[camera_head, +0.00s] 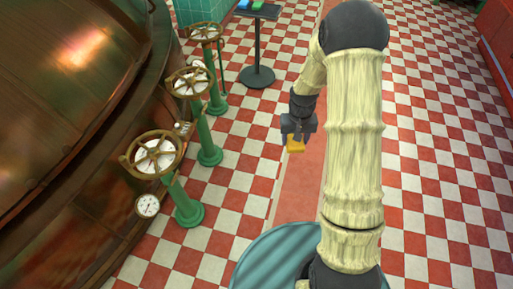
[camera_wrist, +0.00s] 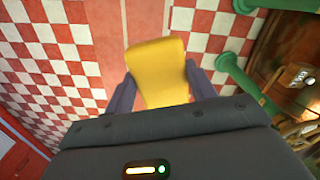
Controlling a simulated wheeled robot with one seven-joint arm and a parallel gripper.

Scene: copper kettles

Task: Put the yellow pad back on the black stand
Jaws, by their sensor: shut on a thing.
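The yellow pad (camera_head: 295,145) hangs below my gripper (camera_head: 297,133) over the floor in the head view. In the wrist view the yellow pad (camera_wrist: 157,70) sits between the two dark fingers of my gripper (camera_wrist: 158,85), which is shut on it. The black stand (camera_head: 257,50) is at the top of the head view, a thin post on a round base with a flat top. A blue and a green item (camera_head: 250,5) lie on its top, partly cut off by the frame edge. My gripper is below and right of the stand in the picture, apart from it.
A large copper kettle (camera_head: 70,90) fills the left. Several green posts with brass valve wheels (camera_head: 155,152) stand beside it, left of my gripper. Open red-and-white checkered floor (camera_head: 440,150) lies to the right. A red box-like thing (camera_head: 496,35) is at the top right.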

